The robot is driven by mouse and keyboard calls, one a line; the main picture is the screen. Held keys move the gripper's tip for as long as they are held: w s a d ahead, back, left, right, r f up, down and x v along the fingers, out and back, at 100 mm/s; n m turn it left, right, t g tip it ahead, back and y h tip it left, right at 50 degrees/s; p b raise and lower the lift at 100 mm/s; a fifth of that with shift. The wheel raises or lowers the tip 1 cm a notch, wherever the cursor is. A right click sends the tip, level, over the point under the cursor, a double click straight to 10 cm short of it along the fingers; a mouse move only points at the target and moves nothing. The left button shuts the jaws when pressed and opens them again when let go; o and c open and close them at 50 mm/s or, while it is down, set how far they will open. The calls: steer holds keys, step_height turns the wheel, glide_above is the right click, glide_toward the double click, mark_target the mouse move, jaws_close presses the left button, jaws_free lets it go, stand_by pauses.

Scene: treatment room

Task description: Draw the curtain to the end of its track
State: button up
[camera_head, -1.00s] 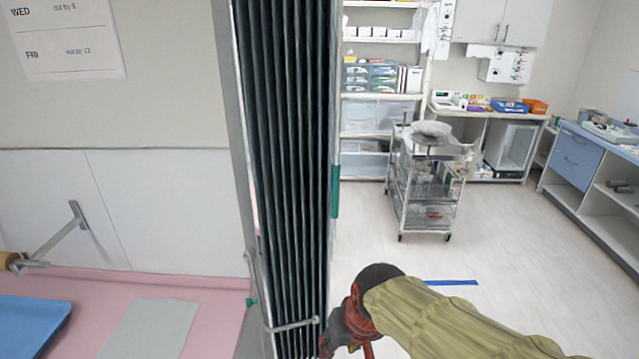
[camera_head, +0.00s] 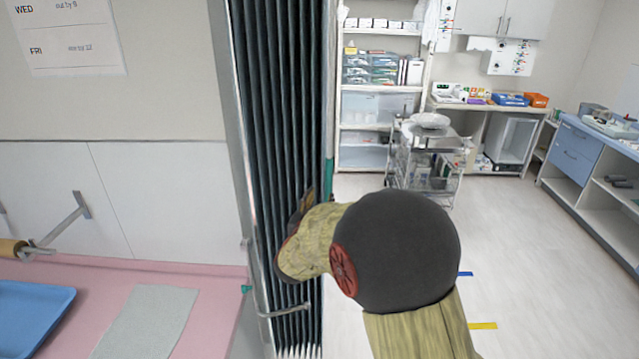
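The dark grey-green curtain (camera_head: 281,110) hangs gathered in narrow pleats, left of centre. Its top and its track are out of view. A green strip (camera_head: 328,178) shows at its right edge, partly behind my arm. My arm reaches up from the lower right, in front of the curtain's right part. My gripper (camera_head: 305,203) is at the curtain's right edge, near the green strip. It is mostly hidden by my own wrist, so I cannot tell whether its fingers are open or touching the cloth.
A metal bar (camera_head: 285,312) crosses the curtain low down. A pink counter (camera_head: 100,272) with a blue tray (camera_head: 30,312) is at left. A wheeled trolley (camera_head: 422,165) stands behind my arm. Blue tape (camera_head: 466,274) and yellow tape (camera_head: 482,326) mark the open floor at right.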

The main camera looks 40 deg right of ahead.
mark_target(328, 184)
steer(key=shift+h, duration=0.3)
steer(key=x, duration=0.5)
steer(key=r+x, duration=0.1)
steer(key=x, duration=0.2)
steer(key=shift+s+d, duration=0.25)
steer(key=shift+d, duration=0.05)
steer(key=shift+c, duration=0.5)
steer(key=c, duration=0.8)
jaws_close()
